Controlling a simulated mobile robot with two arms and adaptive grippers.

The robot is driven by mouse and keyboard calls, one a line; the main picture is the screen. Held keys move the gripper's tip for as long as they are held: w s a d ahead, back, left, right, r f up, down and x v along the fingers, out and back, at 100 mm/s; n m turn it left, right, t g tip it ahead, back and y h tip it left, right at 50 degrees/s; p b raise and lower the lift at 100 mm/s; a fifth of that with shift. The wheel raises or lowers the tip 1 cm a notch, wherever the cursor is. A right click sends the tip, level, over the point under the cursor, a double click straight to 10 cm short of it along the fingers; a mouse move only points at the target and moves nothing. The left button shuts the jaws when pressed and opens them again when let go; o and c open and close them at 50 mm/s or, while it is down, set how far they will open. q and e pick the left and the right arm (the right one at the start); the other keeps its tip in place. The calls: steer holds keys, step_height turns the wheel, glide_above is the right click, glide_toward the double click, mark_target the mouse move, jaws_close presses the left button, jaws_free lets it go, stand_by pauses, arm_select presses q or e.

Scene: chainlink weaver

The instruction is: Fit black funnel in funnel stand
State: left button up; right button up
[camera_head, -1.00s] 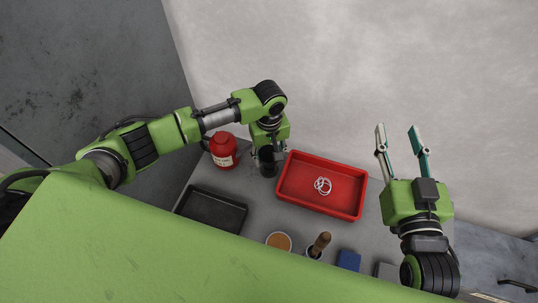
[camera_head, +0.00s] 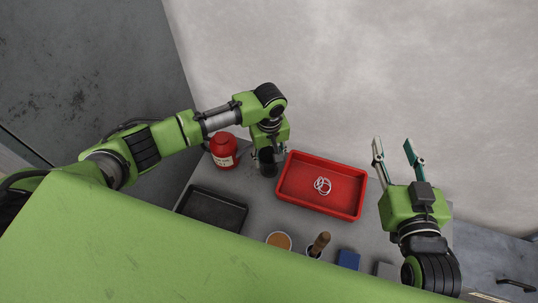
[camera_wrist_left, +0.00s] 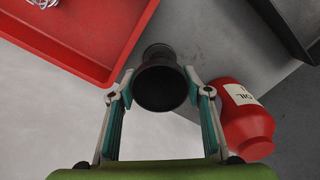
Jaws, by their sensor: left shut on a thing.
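The black funnel (camera_wrist_left: 161,88) is between the fingers of my left gripper (camera_wrist_left: 160,80), which is shut on it; its wide dark mouth faces the left wrist camera. In the head view the dark funnel (camera_head: 267,157) shows below my left gripper (camera_head: 268,149), partly hidden by it, near the back edge of the table. A dark rounded part shows just beyond the funnel mouth in the wrist view; I cannot tell whether it is the funnel stand or how far the funnel sits in it. My right gripper (camera_head: 393,148) is open and empty, right of the red tray.
A red tray (camera_head: 292,194) with white rings (camera_head: 323,186) is close on the right. A red oil can (camera_head: 223,150) stands close on the left. A black tray (camera_head: 185,207), an orange-topped round container (camera_head: 279,240), a brown-handled tool (camera_head: 319,244) and a blue block (camera_head: 348,260) are nearer.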

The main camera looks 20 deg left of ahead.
stand_by(0.3)
arm_select(q)
steer(key=o, duration=1.2)
step_height(320, 180, up, 12)
